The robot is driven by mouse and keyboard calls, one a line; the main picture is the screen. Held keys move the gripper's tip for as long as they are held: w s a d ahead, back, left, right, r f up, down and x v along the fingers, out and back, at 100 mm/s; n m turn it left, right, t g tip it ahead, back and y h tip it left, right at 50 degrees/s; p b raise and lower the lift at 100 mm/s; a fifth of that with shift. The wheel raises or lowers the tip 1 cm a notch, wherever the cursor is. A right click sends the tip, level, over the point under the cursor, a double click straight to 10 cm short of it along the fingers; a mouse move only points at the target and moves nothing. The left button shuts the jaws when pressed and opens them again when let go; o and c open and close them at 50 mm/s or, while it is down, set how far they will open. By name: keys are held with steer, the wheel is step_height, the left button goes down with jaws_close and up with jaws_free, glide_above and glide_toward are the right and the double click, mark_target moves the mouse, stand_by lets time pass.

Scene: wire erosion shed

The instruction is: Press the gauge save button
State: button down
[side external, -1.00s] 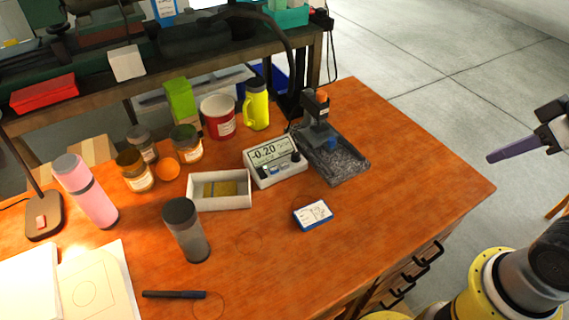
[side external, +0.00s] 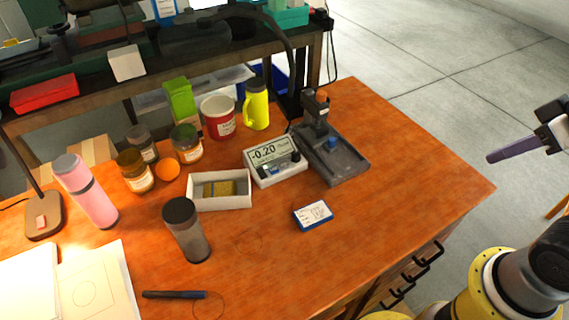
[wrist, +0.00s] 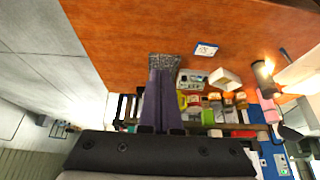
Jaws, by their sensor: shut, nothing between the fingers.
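The gauge is a white box (side external: 275,160) with a grey display reading -0.20, standing near the middle back of the table. Its front panel has a small blue button (side external: 267,171) and dark round knobs or buttons; their labels are too small to read. The gauge also shows in the wrist view (wrist: 192,79), small and beyond my fingers. My gripper (side external: 490,158) is at the right of the side view, past the table's right edge and well apart from the gauge. Its purple fingers are shut and empty in the wrist view (wrist: 164,72).
A dark stand (side external: 345,168) with a blue part is right of the gauge. A white open tray (side external: 220,204), a blue-edged card box (side external: 313,215) and a grey tumbler (side external: 187,232) are in front and left. Jars and mugs line the back. The table's right side is clear.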

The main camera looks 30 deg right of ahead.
stand_by(0.3)
steer(key=w+a+r+n+t+y, duration=0.1)
steer(key=w+a+r+n+t, duration=0.2)
steer(key=w, duration=0.5)
steer(key=w+r+n+t+y, duration=0.1)
steer(key=w+r+n+t, duration=0.15)
steer(key=w+r, duration=0.4)
steer(key=w+a+f+n, duration=0.2)
steer(key=w+a+n, duration=0.15)
steer(key=w, duration=0.95)
steer(key=w+a+f+n, duration=0.1)
steer(key=w+a+f, duration=0.4)
steer(key=w+f, duration=0.45)
steer(key=a+f+g, duration=0.1)
steer(key=a+f, duration=0.2)
steer(key=f, duration=0.4)
steer(key=a+f+n+g, duration=0.1)
steer(key=a+f, duration=0.2)
steer(key=f, duration=0.4)
steer(key=shift+w, duration=0.2)
